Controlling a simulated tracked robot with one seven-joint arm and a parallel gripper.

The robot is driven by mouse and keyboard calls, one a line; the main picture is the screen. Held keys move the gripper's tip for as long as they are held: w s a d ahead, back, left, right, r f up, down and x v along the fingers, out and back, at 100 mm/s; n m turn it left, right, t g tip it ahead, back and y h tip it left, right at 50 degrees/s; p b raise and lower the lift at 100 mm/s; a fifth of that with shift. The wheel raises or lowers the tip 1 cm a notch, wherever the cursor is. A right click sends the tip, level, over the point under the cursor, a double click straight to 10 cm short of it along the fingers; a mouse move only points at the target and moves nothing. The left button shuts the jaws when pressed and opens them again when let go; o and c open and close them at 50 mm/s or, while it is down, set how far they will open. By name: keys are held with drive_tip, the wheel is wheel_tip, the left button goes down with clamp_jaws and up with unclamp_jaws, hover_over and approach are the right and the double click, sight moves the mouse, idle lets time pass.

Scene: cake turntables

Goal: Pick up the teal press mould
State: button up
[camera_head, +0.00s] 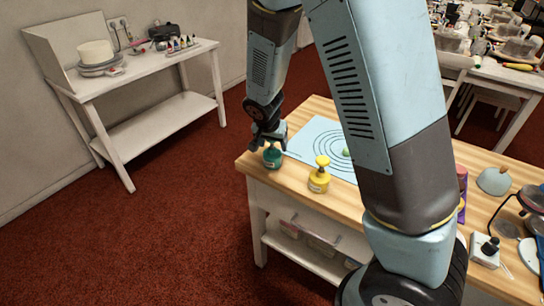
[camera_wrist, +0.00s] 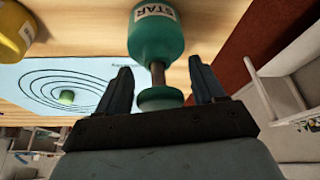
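The teal press mould (camera_head: 272,160) stands upright near the left corner of the wooden table. In the wrist view, the teal press mould (camera_wrist: 157,38) shows a label reading "STAR", a metal stem and a round teal knob. My gripper (camera_head: 270,138) is directly above it, pointing down. In the wrist view, my gripper (camera_wrist: 160,68) is open, with one finger on each side of the stem and knob. Gaps show between both fingers and the mould. Nothing is held.
A yellow press mould (camera_head: 320,176) stands close to the right; it also shows in the wrist view (camera_wrist: 14,32). A light-blue mat (camera_head: 308,145) with dark rings lies behind, with a small green piece (camera_wrist: 66,96) on it. The table edge is close to the teal mould.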

clamp_jaws()
idle(0.4)
drive_tip(key=shift+r, duration=0.15)
